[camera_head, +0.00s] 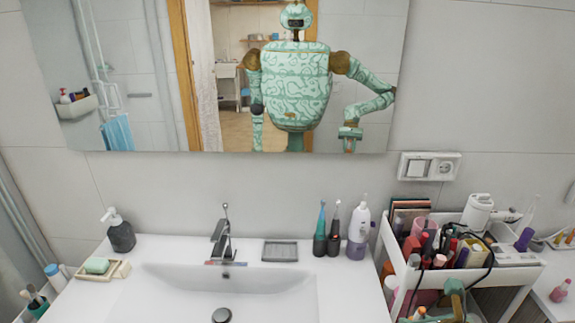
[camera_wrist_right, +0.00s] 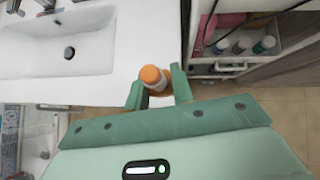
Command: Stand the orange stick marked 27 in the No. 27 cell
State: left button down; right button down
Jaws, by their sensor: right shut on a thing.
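In the right wrist view, my right gripper (camera_wrist_right: 158,84) is shut on an orange-capped stick (camera_wrist_right: 152,75) with a pale band below the cap. Its lower part is hidden between the fingers, and no number is readable. In the head view, part of my right gripper (camera_head: 453,288) shows at the bottom, in front of the white cart (camera_head: 392,243). The cart's top tray holds several lipsticks, bottles and boxes. I cannot make out a cell marked 27. My left gripper is not directly in view.
A white sink (camera_head: 180,285) fills the left and middle. Toothbrushes (camera_head: 320,235) and a white bottle (camera_head: 358,230) stand at its back right. A black cable (camera_head: 488,255) hangs over the cart. Several bottles (camera_wrist_right: 242,46) stand on a lower shelf.

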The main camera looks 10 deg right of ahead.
jog(key=w+a+r+b, duration=0.2)
jog(key=w+a+b, duration=0.2)
jog(key=a, duration=0.6)
jog(key=w+a+r+b, duration=0.25)
jog(key=a+b, duration=0.25)
jog(key=a, duration=0.4)
jog(key=w+d, duration=0.1)
jog(key=d, duration=0.5)
jog(key=shift+w+f+n, duration=0.25)
jog(key=shift+n, duration=0.05)
